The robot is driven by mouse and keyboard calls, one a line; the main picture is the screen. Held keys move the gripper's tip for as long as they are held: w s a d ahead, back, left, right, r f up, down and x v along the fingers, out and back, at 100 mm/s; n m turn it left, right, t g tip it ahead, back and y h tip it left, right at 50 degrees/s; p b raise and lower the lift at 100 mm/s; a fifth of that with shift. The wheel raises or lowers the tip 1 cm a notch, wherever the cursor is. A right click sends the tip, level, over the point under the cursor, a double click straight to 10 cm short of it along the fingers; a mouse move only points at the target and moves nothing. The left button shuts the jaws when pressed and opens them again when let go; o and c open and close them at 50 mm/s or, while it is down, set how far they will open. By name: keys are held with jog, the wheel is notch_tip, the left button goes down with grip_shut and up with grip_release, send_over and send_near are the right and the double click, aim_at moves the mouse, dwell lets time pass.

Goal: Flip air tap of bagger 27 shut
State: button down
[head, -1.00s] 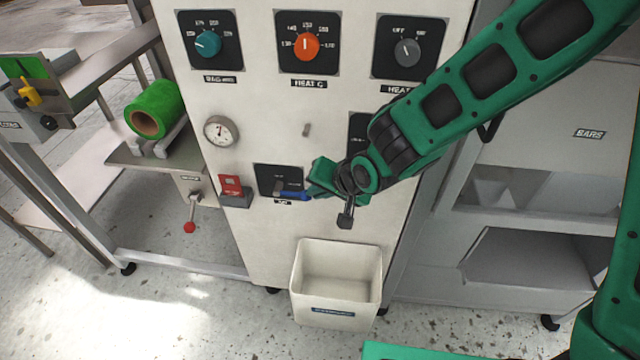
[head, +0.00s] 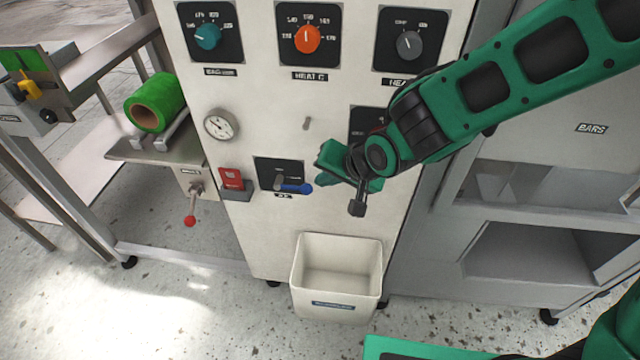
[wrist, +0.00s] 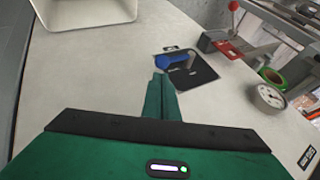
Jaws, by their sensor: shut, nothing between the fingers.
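The air tap is a blue-handled lever (head: 296,188) on a black plate (head: 265,168) low on the white machine front, with a small label under it. The lever lies about level, pointing right from its pivot. It also shows in the wrist view as a blue handle (wrist: 172,59) on its dark plate. My gripper (head: 322,168) is just right of and slightly above the lever's tip, apart from it in the head view. In the wrist view my gripper's fingers (wrist: 158,84) are closed together with nothing between them, pointing toward the tap. The bagger's number is not readable.
A red switch (head: 231,180) and a gauge (head: 221,124) sit left of the tap. Several knobs, one orange (head: 301,39), are above. A white bin (head: 300,293) hangs or stands below. A red-tipped lever (head: 190,220) is on the bench at left.

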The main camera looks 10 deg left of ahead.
jog(key=s+d+r, duration=0.3)
jog(key=d, duration=0.4)
jog(key=shift+d, duration=0.35)
jog(key=shift+s, duration=0.1)
